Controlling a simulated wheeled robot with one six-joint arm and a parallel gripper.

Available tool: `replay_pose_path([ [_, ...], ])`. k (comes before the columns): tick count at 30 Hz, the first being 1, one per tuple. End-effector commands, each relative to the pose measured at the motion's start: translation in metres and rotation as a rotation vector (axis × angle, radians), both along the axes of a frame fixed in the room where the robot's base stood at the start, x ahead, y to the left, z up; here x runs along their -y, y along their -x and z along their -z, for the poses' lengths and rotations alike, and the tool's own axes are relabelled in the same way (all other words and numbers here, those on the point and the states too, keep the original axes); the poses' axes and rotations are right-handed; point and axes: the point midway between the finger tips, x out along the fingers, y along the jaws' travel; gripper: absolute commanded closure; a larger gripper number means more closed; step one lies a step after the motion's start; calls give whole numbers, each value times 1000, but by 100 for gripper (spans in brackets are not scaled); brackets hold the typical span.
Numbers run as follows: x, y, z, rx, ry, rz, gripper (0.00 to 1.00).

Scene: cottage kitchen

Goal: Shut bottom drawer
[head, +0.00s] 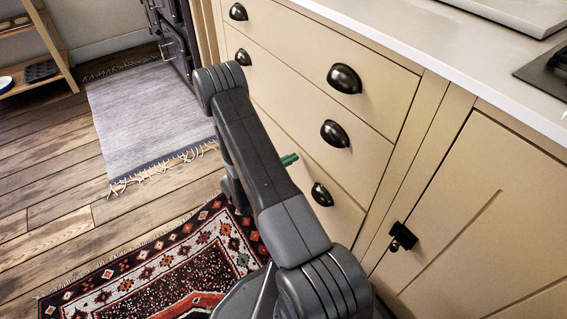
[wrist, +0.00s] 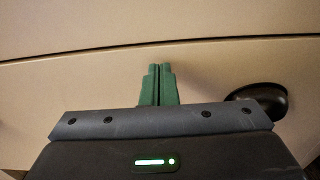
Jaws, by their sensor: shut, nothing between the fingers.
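The bottom drawer (head: 340,213) is the lowest of three cream drawer fronts in the head view, partly hidden behind my arm. It looks flush or nearly flush with the cabinet; a small gap cannot be ruled out. Its black cup handle (head: 322,194) shows just right of my arm. In the wrist view the drawer front (wrist: 60,90) lies below a thin dark seam, with the handle (wrist: 262,95) at right. My gripper (wrist: 159,68) has its green fingers shut and empty, pointing at the front left of the handle. Contact cannot be told. One green fingertip (head: 290,159) shows in the head view.
Middle drawer (head: 300,105) and top drawer (head: 310,45) look shut. A cupboard door (head: 480,220) with a black latch (head: 402,237) stands at right, under the white worktop (head: 440,55). A patterned rug (head: 170,265) and a grey mat (head: 150,110) lie on the wooden floor.

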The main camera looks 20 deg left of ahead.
Motion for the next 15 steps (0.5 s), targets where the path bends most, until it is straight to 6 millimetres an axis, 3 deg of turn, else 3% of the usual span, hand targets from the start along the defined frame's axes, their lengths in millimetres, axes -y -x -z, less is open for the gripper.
replay_pose_path([
  [15,12,-13,0,2,-1,5,100],
])
